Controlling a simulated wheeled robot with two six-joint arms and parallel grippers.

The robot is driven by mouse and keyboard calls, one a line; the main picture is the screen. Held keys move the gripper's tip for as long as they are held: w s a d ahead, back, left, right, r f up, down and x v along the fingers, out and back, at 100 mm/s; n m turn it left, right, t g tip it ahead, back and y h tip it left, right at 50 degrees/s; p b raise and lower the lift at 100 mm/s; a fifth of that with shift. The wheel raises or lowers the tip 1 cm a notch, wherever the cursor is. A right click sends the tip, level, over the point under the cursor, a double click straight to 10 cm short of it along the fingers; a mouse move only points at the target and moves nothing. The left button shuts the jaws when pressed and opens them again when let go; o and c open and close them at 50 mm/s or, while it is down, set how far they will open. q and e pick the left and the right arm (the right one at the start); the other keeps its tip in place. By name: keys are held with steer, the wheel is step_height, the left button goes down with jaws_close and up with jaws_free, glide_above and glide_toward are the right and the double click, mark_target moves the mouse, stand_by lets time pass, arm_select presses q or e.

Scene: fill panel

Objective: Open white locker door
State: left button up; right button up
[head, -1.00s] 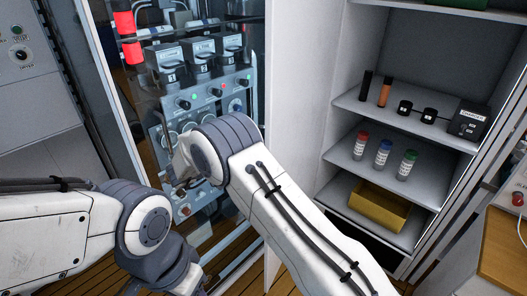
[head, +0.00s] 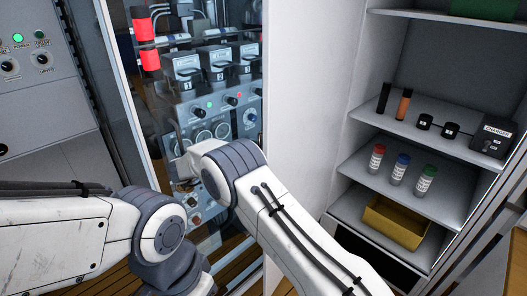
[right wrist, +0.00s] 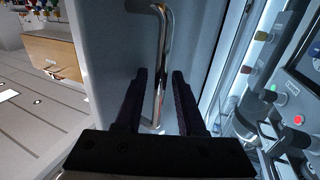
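The white locker (head: 383,118) stands at the right of the head view with its shelved inside exposed. A tall white panel (head: 312,75) is left of its shelves; I cannot tell whether it is the door or a side wall. In the right wrist view, a chrome bar handle (right wrist: 162,50) runs upright in front of a pale panel (right wrist: 105,55). My right gripper (right wrist: 159,75) is open, its two dark fingers on either side of the handle's lower part. I cannot tell whether they touch it. My right arm hides this gripper in the head view. My left gripper is out of sight.
The locker shelves hold a yellow bin (head: 396,222), capped bottles (head: 399,170) and a black box (head: 492,137). A control panel with switches (head: 205,85) stands behind glass, left of the locker. My two arms are close together low in the head view.

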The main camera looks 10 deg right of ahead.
steer(key=shift+a, duration=0.2)
steer(key=shift+s+a+f, duration=0.1)
steer(key=shift+a, duration=0.15)
steer(key=b+v, duration=0.3)
steer(key=v, duration=0.7)
steer(key=shift+d, duration=0.1)
